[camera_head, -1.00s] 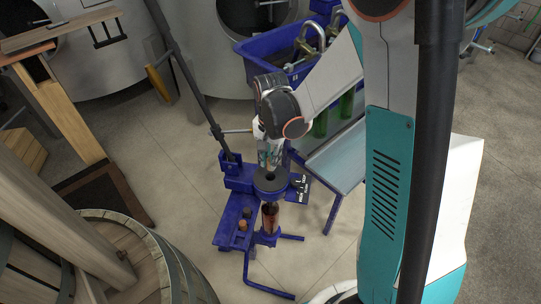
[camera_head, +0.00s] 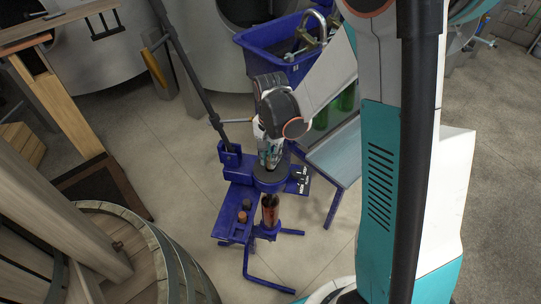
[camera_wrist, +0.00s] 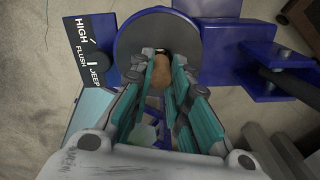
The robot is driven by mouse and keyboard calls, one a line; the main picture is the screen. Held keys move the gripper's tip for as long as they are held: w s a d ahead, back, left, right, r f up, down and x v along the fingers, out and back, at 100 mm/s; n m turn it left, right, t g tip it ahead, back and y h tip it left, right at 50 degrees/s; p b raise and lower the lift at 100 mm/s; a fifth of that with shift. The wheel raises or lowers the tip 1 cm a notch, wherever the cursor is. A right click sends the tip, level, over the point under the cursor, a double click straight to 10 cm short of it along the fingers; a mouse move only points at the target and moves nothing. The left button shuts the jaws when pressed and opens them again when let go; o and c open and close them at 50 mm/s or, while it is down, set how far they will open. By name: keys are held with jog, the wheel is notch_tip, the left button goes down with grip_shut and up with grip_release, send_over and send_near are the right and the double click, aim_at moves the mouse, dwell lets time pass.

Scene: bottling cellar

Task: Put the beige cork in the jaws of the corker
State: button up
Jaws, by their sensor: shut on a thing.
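The corker (camera_head: 239,170) is a blue floor-standing frame with a long dark lever, and a bottle (camera_head: 270,211) stands upright in it under the head. Its round dark jaw head (camera_head: 270,178) also shows in the wrist view (camera_wrist: 133,44), with a dark hole near the middle. My gripper (camera_head: 270,163) points down right over this head. In the wrist view my gripper (camera_wrist: 158,66) is shut on the beige cork (camera_wrist: 160,75), which sits between the fingertips just at the hole. I cannot tell whether the cork has entered the hole.
A small blue tray (camera_head: 225,228) on the corker holds an orange-brown cork and a dark one. A table (camera_head: 337,159) with green bottles, a blue bin (camera_head: 262,48) and a barrel (camera_head: 125,240) stand around.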

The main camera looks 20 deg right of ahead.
jog(key=shift+f+b, duration=0.95)
jog(key=shift+f, duration=0.15)
dwell(0.4)
jog(key=o, duration=0.7)
notch_tip(320, 180, up, 12)
dwell(0.4)
jog(key=shift+r, duration=0.1)
